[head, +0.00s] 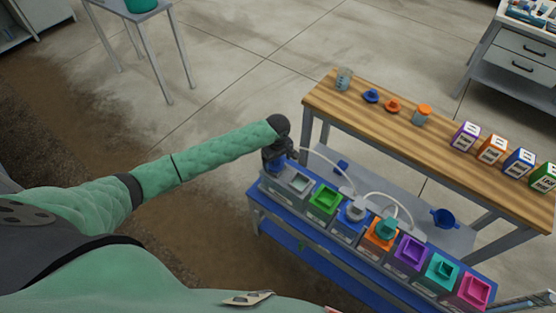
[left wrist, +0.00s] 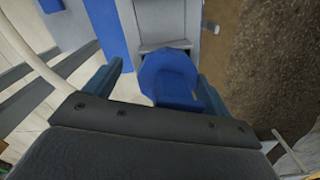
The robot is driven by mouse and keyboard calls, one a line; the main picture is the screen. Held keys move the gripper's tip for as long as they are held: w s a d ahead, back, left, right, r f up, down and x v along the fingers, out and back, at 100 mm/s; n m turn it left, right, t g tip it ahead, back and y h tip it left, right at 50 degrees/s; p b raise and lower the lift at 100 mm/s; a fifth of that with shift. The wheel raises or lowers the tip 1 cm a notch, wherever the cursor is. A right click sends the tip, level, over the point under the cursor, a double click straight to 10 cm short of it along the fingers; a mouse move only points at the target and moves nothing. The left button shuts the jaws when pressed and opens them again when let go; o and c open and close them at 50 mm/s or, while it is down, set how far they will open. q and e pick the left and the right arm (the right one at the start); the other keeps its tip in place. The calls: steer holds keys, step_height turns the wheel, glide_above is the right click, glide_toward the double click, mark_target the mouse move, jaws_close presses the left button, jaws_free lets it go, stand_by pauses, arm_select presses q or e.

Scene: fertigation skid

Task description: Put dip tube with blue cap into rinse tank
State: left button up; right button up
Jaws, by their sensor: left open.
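My left gripper (head: 276,157) is at the left end of the row of tanks, beside the grey tank (head: 298,182). In the left wrist view its open fingers (left wrist: 160,78) stand on either side of a blue cap (left wrist: 168,72). I cannot tell whether a finger touches the cap. The tube under the cap is hidden. A white hose (head: 326,160) runs from near my gripper toward the row's middle. I cannot read a label marking the rinse tank; the grey tank's top shows beyond the cap in the left wrist view (left wrist: 163,42). My right gripper is out of view.
Further right stand green (head: 323,201), orange (head: 380,236), purple (head: 409,255) and other tanks on a blue skid. White hoses cross above them. Behind is a wooden bench (head: 400,128) with jars, small caps and coloured boxes. Open floor lies left of the skid.

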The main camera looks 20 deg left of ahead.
arm_select(q)
steer(key=shift+s+a+f, duration=0.15)
steer(key=shift+s, duration=0.05)
step_height(320, 180, up, 7)
steer(key=shift+w+f+b, duration=0.1)
steer(key=shift+w+b, duration=0.05)
steer(key=shift+b, duration=0.85)
steer(key=shift+w+r, duration=0.1)
steer(key=shift+r, duration=0.5)
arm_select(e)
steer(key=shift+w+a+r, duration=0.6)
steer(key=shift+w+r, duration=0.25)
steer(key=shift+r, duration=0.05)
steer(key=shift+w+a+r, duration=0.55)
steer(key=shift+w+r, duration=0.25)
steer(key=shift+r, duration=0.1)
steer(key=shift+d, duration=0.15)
arm_select(q)
steer(key=shift+d, duration=0.2)
